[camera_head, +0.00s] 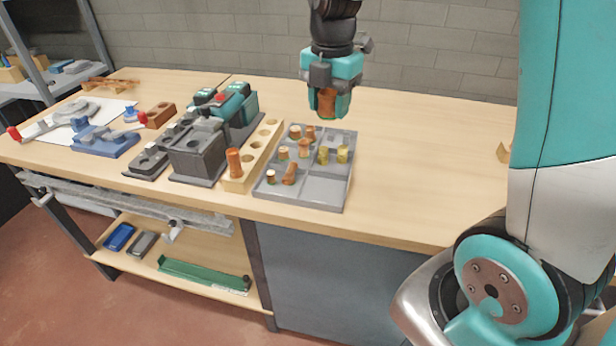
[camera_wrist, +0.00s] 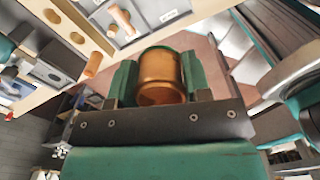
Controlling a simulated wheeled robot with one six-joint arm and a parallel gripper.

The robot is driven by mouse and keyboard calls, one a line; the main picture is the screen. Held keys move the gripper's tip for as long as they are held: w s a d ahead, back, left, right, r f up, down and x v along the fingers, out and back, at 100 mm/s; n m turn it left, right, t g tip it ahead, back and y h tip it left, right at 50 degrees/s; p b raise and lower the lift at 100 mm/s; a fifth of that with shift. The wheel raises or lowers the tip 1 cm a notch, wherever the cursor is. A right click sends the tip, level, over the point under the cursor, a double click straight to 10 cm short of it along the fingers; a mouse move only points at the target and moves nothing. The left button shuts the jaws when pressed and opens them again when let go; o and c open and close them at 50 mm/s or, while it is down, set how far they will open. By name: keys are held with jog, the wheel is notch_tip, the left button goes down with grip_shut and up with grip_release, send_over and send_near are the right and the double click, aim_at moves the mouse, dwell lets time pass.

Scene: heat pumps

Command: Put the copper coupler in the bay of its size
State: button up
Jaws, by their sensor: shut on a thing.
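A copper coupler (camera_wrist: 162,75) is between the two fingers of my gripper (camera_wrist: 160,85), which is shut on it. In the head view my gripper (camera_head: 330,98) holds the coupler (camera_head: 327,101) in the air above the back of the grey tray. The compartmented grey tray (camera_head: 322,193) lies on the bench. Several copper-coloured fittings (camera_head: 291,173) stand or lie in its left and middle bays, and yellow brass pieces (camera_head: 342,154) stand toward its right. Some bays, at the front right, look empty. Size marks on the bays are too small to read.
A wooden block with round holes (camera_head: 262,147) stands left of the tray, with a copper piece (camera_head: 234,162) upright at its front. Dark grey machines (camera_head: 197,155) and a blue vice (camera_head: 105,139) are further left. The bench right of the tray (camera_head: 420,160) is clear.

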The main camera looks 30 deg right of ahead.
aim_at(324, 189)
jog(key=shift+w+n, duration=0.25)
jog(key=shift+n, duration=0.05)
notch_tip(324, 189, down, 20)
jog(key=shift+d+r+p, duration=0.1)
jog(key=shift+r+p, duration=0.15)
jog(key=shift+p, duration=0.1)
jog(key=shift+f, duration=0.15)
jog(key=o, duration=0.9)
